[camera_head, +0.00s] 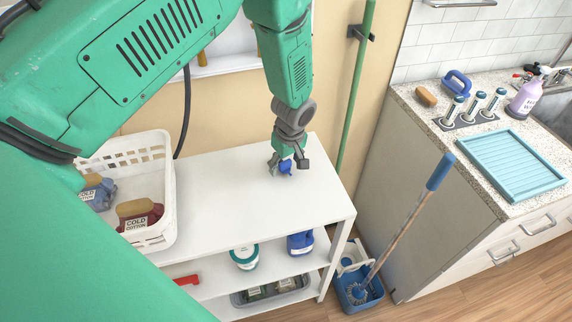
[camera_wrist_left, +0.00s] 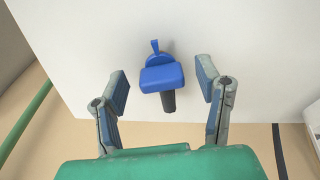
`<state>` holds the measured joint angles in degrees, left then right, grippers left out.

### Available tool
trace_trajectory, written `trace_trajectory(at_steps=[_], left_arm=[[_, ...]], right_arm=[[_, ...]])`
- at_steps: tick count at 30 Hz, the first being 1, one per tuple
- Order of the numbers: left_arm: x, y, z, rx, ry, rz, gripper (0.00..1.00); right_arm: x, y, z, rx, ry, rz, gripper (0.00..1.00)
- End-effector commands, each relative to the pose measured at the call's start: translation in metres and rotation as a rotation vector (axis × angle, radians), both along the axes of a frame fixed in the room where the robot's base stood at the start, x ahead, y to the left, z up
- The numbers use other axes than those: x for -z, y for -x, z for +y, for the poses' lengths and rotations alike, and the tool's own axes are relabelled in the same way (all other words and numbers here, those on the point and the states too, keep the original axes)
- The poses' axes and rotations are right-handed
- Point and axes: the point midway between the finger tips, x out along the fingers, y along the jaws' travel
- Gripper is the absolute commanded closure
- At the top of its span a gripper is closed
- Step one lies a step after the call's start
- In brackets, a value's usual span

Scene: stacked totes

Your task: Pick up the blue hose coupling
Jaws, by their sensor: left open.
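The blue hose coupling (camera_head: 286,167) sits on the white shelf unit's top, near its back right part. In the left wrist view the blue coupling (camera_wrist_left: 161,76) has a small upright tab and a dark stub, and lies between and slightly beyond the two fingers. My left gripper (camera_head: 288,164) is above and around it, pointing down. In the left wrist view my left gripper (camera_wrist_left: 163,92) is open, with a visible gap on each side of the coupling. My right gripper is not in view.
The white shelf unit's top (camera_head: 225,205) is mostly clear. A white basket (camera_head: 168,200) with labelled bundles stands at its left. A green pole (camera_head: 356,90) stands behind the shelf. A counter (camera_head: 430,125) with a blue tray (camera_head: 512,168) is at right, a blue bucket (camera_head: 358,298) below.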

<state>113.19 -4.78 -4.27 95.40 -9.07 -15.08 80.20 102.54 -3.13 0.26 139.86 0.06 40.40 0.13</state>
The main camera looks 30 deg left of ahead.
Motion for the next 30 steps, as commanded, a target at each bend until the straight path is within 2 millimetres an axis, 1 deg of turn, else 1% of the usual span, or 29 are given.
trace_trajectory(at_steps=[6, 7, 8, 9, 11, 12, 20, 23, 26, 29, 30], left_arm=[[0.001, 0.001, 0.0, 0.0, 0.0, 0.0, 0.41], [0.001, 0.001, 0.0, 0.0, 0.0, 0.0, 0.45], [0.001, 0.001, 0.0, 0.0, 0.0, 0.0, 0.55], [0.001, 0.0, 0.0, 0.0, 0.0, 0.0, 0.7], [0.001, 0.0, 0.0, 0.0, 0.0, 0.0, 0.91], [0.001, 0.0, 0.0, 0.0, 0.0, 0.0, 0.95], [0.001, 0.0, 0.0, 0.0, 0.0, -0.001, 0.95], [-0.003, -0.001, 0.0, -0.001, 0.0, -0.002, 0.95], [-0.012, -0.001, 0.0, -0.001, 0.0, -0.003, 0.95], [-0.027, -0.001, 0.0, -0.001, 0.001, -0.004, 0.95], [-0.036, -0.001, 0.0, -0.001, 0.0, -0.006, 0.95]], right_arm=[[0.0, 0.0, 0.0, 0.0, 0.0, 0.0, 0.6], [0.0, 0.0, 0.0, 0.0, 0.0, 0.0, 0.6], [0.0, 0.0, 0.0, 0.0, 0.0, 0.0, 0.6], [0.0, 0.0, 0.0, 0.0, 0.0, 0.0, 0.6], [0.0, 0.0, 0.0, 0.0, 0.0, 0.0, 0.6], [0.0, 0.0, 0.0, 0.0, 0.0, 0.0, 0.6], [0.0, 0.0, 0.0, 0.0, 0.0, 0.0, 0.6], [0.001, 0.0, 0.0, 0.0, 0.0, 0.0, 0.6], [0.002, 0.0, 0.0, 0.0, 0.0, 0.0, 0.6], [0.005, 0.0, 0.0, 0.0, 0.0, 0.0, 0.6], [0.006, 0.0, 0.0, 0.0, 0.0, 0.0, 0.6]])
